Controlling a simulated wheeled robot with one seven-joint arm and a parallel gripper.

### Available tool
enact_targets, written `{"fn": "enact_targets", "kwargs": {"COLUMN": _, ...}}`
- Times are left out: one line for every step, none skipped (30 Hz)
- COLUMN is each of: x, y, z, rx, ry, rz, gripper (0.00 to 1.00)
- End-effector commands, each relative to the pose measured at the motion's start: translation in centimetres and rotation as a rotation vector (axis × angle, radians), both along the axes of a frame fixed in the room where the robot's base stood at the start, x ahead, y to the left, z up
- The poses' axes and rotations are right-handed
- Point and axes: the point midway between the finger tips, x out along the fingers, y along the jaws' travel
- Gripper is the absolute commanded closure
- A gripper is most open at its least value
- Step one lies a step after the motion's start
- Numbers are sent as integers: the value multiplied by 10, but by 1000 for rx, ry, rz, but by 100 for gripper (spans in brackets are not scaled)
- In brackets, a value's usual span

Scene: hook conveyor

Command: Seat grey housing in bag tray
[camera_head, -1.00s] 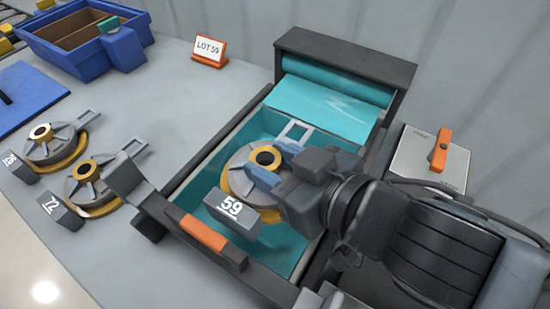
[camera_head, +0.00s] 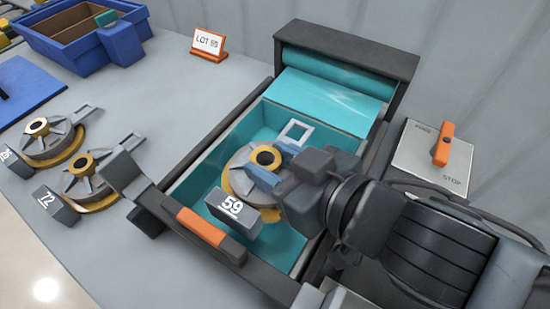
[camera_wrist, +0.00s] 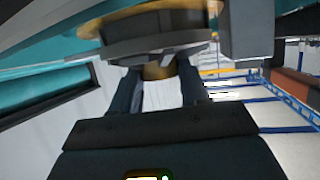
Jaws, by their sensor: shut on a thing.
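The grey housing (camera_head: 250,181) has a yellow rim, a brass hub and a tag reading 59 (camera_head: 231,206). It lies within the walls of the teal-lined bag tray (camera_head: 205,167); I cannot tell whether it touches the tray floor. My gripper (camera_head: 266,172) is shut on the housing at its hub. In the wrist view the housing (camera_wrist: 155,45) fills the top, with my two fingers (camera_wrist: 158,93) around the hub. The housing's grey loop handle (camera_head: 298,132) points to the back right. My gripper and wrist hide its right side.
Two similar housings, one tagged 72 (camera_head: 90,176), lie left of the tray. A LOT 59 sign (camera_head: 207,42) stands behind. A teal film roll (camera_head: 335,72) spans the tray's back. An orange-handled bar (camera_head: 202,227) crosses its front. A switch box (camera_head: 432,157) stands right.

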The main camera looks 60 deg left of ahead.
Motion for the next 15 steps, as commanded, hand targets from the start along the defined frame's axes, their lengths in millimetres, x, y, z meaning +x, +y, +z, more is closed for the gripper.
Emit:
{"fn": "enact_targets", "kwargs": {"x": 0, "y": 0, "z": -1, "rx": 2, "ry": 1, "rz": 1, "gripper": 100}}
{"fn": "enact_targets", "kwargs": {"x": 0, "y": 0, "z": -1, "rx": 2, "ry": 0, "rz": 0, "gripper": 100}}
{"fn": "enact_targets", "kwargs": {"x": 0, "y": 0, "z": -2, "rx": 2, "ry": 0, "rz": 0, "gripper": 100}}
{"fn": "enact_targets", "kwargs": {"x": 0, "y": 0, "z": -2, "rx": 2, "ry": 0, "rz": 0, "gripper": 100}}
{"fn": "enact_targets", "kwargs": {"x": 0, "y": 0, "z": -3, "rx": 2, "ry": 0, "rz": 0, "gripper": 100}}
{"fn": "enact_targets", "kwargs": {"x": 0, "y": 0, "z": -4, "rx": 2, "ry": 0, "rz": 0, "gripper": 100}}
{"fn": "enact_targets", "kwargs": {"x": 0, "y": 0, "z": -4, "rx": 2, "ry": 0, "rz": 0, "gripper": 100}}
{"fn": "enact_targets", "kwargs": {"x": 0, "y": 0, "z": -5, "rx": 2, "ry": 0, "rz": 0, "gripper": 100}}
{"fn": "enact_targets", "kwargs": {"x": 0, "y": 0, "z": -5, "rx": 2, "ry": 0, "rz": 0, "gripper": 100}}
{"fn": "enact_targets", "kwargs": {"x": 0, "y": 0, "z": -6, "rx": 2, "ry": 0, "rz": 0, "gripper": 100}}
{"fn": "enact_targets", "kwargs": {"x": 0, "y": 0, "z": -6, "rx": 2, "ry": 0, "rz": 0, "gripper": 100}}
{"fn": "enact_targets", "kwargs": {"x": 0, "y": 0, "z": -7, "rx": 2, "ry": 0, "rz": 0, "gripper": 100}}
{"fn": "enact_targets", "kwargs": {"x": 0, "y": 0, "z": -8, "rx": 2, "ry": 0, "rz": 0, "gripper": 100}}
{"fn": "enact_targets", "kwargs": {"x": 0, "y": 0, "z": -8, "rx": 2, "ry": 0, "rz": 0, "gripper": 100}}
{"fn": "enact_targets", "kwargs": {"x": 0, "y": 0, "z": -9, "rx": 2, "ry": 0, "rz": 0, "gripper": 100}}
